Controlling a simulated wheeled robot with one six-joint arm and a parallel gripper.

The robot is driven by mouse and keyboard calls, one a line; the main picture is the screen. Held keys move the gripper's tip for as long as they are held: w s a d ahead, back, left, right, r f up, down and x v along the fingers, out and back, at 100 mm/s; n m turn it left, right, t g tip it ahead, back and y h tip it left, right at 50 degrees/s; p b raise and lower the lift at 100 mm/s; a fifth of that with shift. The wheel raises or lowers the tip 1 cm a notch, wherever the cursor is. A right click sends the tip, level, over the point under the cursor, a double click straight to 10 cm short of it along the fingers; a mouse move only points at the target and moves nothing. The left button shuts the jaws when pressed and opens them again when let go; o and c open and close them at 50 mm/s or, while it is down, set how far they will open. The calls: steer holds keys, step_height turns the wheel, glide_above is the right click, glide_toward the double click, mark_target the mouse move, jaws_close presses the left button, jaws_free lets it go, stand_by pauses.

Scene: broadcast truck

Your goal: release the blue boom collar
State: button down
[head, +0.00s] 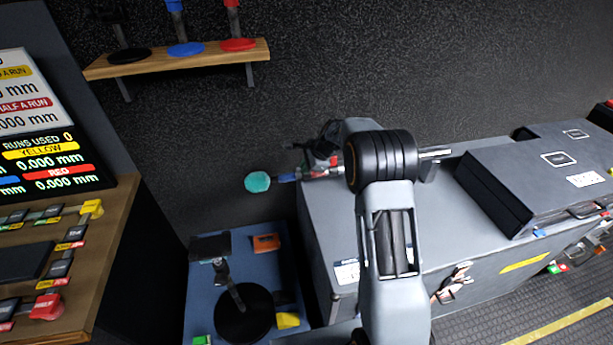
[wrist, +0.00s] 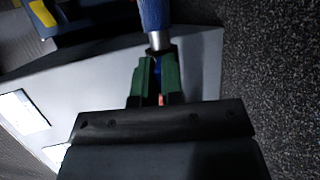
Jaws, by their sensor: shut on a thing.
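My gripper (head: 322,165) is shut on a blue-handled tool (head: 288,177) with a metal shank and a round teal end. It holds the tool roughly level, above the left end of a grey cabinet. In the wrist view, the green fingers (wrist: 155,78) close around the tool just below its metal ferrule; the blue handle (wrist: 154,14) runs up out of the picture. A blue piece on a blue disc base (head: 186,48) stands on the wall shelf, cut off at the top. I cannot tell which blue thing is the boom collar.
The wooden shelf (head: 150,66) also carries a black and a red piece. A grey cabinet (head: 450,210) with a dark case (head: 535,175) stands right. A blue-topped stand (head: 205,290) with a black round base is below left. A wooden console (head: 110,230) with screens is left.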

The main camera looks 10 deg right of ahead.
steer(key=s+f+t+b, duration=0.1)
steer(key=t+b, duration=0.1)
steer(key=b, duration=0.8)
steer(key=s+f+n+t+b, duration=0.1)
steer(key=t+b, duration=0.2)
steer(key=b, duration=0.7)
steer(key=s+f+n+t+b, duration=0.1)
steer(key=t+b, duration=0.2)
steer(key=b, duration=0.7)
steer(key=shift+f+y, duration=0.25)
steer(key=shift+y, duration=0.15)
steer(key=shift+s+r+t+b, duration=0.15)
steer(key=shift+t+b, duration=0.25)
steer(key=shift+b, duration=0.95)
steer(key=c, duration=1.2)
jaws_free()
steer(key=shift+r, duration=0.1)
steer(key=shift+c, duration=0.2)
steer(key=p+v, duration=0.2)
steer(key=v, duration=1.1)
steer(key=shift+s+d, duration=0.2)
steer(key=shift+s, duration=0.1)
steer(key=shift+r, duration=0.15)
